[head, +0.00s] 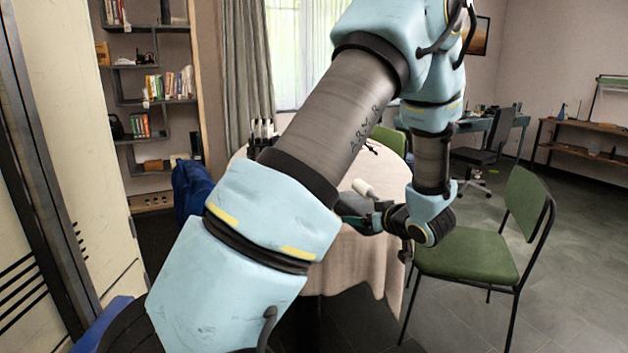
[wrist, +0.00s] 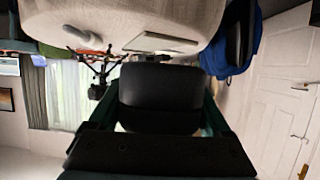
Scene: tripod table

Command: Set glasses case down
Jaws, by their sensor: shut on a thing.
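The glasses case (wrist: 161,88) is a dark, rounded box filling the middle of the wrist view. My gripper (wrist: 162,104) is shut on it, with a finger along each side. In the head view my gripper (head: 362,216) is at the near right part of the round table (head: 372,262), which has a pale cloth. The case is mostly hidden there by my arm and gripper. I cannot tell whether the case touches the cloth. The wrist view appears upside down, with the tabletop (wrist: 190,12) along its top.
A white cylinder-like object (head: 363,188) lies on the table beside my gripper. A flat pale item (wrist: 160,42) and a dark spindly object (wrist: 100,64) are also on the table.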

